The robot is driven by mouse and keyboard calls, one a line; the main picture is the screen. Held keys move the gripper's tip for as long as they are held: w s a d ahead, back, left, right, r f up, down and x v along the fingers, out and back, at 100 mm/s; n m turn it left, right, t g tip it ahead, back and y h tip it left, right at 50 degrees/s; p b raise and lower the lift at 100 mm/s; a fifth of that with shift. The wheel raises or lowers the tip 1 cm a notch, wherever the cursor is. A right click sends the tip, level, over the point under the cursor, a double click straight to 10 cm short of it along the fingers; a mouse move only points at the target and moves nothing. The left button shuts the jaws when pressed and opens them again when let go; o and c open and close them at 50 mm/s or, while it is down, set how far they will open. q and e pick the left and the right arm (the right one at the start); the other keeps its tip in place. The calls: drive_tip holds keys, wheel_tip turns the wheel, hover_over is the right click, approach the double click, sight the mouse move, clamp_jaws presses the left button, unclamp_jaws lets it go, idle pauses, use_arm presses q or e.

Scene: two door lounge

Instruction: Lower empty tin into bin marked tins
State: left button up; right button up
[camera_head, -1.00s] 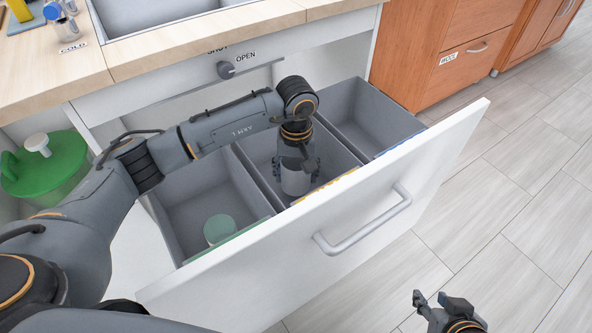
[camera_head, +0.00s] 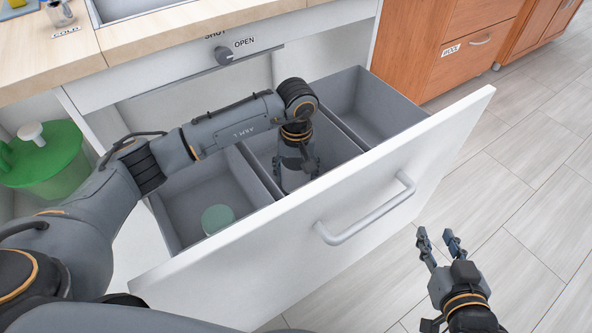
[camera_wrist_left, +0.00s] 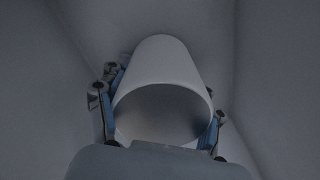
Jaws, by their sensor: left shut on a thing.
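The tin (camera_wrist_left: 165,85) is a plain pale grey cylinder with an open end facing the left wrist camera. My left gripper (camera_head: 297,168) is shut on it, with a finger on each side, down inside the middle bin (camera_head: 340,142) of the pulled-out drawer. The tin shows only partly in the head view, and I cannot tell whether it touches the bin floor. The bin's marking is hidden behind the drawer front. My right gripper (camera_head: 440,240) is open and empty, outside the drawer above the floor.
The left bin (camera_head: 185,195) holds a pale green round object (camera_head: 217,219). The right bin (camera_head: 385,105) looks empty. The white drawer front (camera_head: 270,250) has a bar handle (camera_head: 368,210). A green lidded container (camera_head: 45,160) stands at left. Floor at right is clear.

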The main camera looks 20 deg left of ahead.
idle(0.3)
use_arm(q)
drive_tip(key=o, duration=1.6)
